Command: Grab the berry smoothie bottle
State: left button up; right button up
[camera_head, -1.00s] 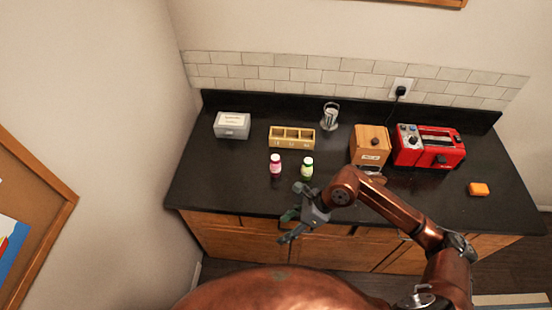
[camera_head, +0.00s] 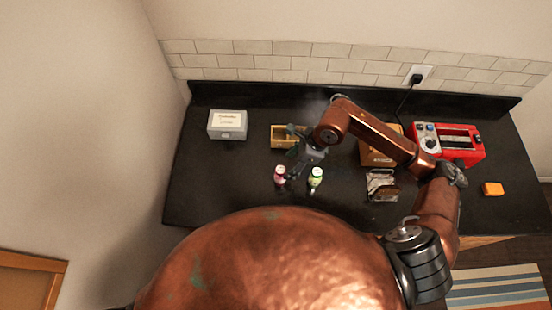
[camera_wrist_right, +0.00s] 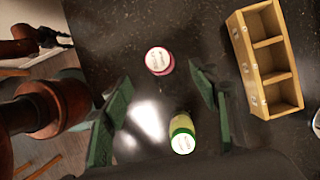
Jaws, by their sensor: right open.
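A small bottle with a pink-red cap (camera_head: 280,174), which looks like the berry smoothie, stands on the black counter. Its white-topped cap shows in the right wrist view (camera_wrist_right: 158,61), just beyond the fingers. A second bottle with a green cap (camera_head: 316,177) stands to its right; in the wrist view it (camera_wrist_right: 182,134) is nearer the palm. My right gripper (camera_head: 291,154) is open and empty above the counter beside the pink bottle. One finger partly overlaps that bottle in the head view; contact cannot be told.
A wooden compartment box (camera_head: 277,142) is partly behind my right gripper; it also shows in the wrist view (camera_wrist_right: 253,62). A grey box (camera_head: 228,125) stands left, a red toaster (camera_head: 470,145) right, and a metal rack (camera_head: 381,188) and orange block (camera_head: 493,189) nearer.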

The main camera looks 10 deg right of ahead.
aim_at(282, 170)
jog(key=shift+w+a+f, duration=0.1)
jog(key=shift+w+f, duration=0.05)
jog(key=shift+a+f, duration=0.15)
jog(key=shift+f, duration=0.15)
jog(key=shift+s+a+f+p, duration=0.3)
jog(key=shift+s+f+p, duration=0.2)
jog(key=shift+s, duration=0.15)
jog(key=f, duration=0.1)
jog(key=w+a+f+p, duration=0.1)
jog(key=f, duration=0.1)
jog(key=w+a+f, duration=0.1)
jog(key=shift+w+f+p, duration=0.15)
jog(key=shift+w+p, duration=0.05)
jog(key=shift+p, duration=0.1)
jog(key=shift+s+f, duration=0.15)
jog(key=shift+s, duration=0.1)
jog(key=shift+w+f, duration=0.1)
jog(key=shift+w, duration=0.1)
jog(key=shift+c, duration=1.8)
jog(key=shift+s, duration=0.1)
jog(key=c, duration=1)
